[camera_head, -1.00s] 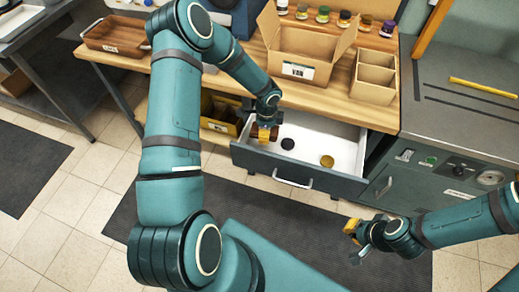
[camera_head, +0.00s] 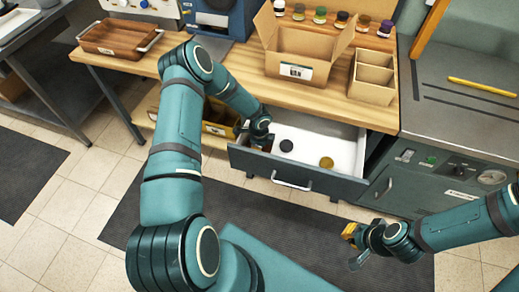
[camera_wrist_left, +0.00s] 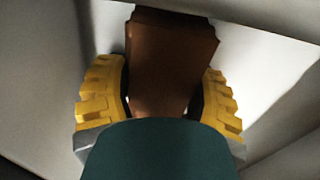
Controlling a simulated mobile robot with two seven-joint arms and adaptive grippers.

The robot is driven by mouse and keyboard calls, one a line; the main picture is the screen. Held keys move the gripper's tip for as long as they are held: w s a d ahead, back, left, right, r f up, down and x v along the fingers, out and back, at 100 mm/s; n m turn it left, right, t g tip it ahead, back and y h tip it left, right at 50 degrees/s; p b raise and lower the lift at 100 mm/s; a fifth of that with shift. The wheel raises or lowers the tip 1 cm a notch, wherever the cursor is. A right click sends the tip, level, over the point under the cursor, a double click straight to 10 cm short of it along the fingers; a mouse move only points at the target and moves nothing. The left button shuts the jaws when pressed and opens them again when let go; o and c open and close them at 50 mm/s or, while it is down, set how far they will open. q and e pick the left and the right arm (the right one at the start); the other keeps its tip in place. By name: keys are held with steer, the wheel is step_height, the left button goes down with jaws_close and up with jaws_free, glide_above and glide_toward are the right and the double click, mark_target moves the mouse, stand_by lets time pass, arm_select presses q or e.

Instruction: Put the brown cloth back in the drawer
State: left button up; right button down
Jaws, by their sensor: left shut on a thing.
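The drawer (camera_head: 342,150) under the wooden bench is pulled open, with a grey front and white inside. My left gripper (camera_head: 257,145) is down inside its left end, its fingertips hidden behind the drawer front in the head view. In the left wrist view, the yellow fingers (camera_wrist_left: 163,80) are shut on the brown cloth (camera_wrist_left: 172,50), with pale drawer walls around it. I cannot tell whether the cloth touches the drawer floor. My right gripper (camera_head: 354,246) is open and empty, over the floor mat in front of the drawer.
A black disc (camera_head: 286,145) and a yellow disc (camera_head: 326,163) lie in the drawer. An open cardboard box (camera_head: 320,74), a divided box (camera_head: 372,84) and a wooden tray (camera_head: 112,38) stand on the bench (camera_head: 240,75).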

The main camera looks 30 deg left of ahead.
arm_select(q)
steer(key=shift+f, duration=0.2)
steer(key=o, duration=0.7)
steer(key=shift+f, duration=0.1)
steer(key=o, duration=0.5)
steer(key=shift+c, duration=0.2)
steer(key=shift+r, duration=0.25)
step_height(320, 180, up, 12)
steer(key=p, duration=0.2)
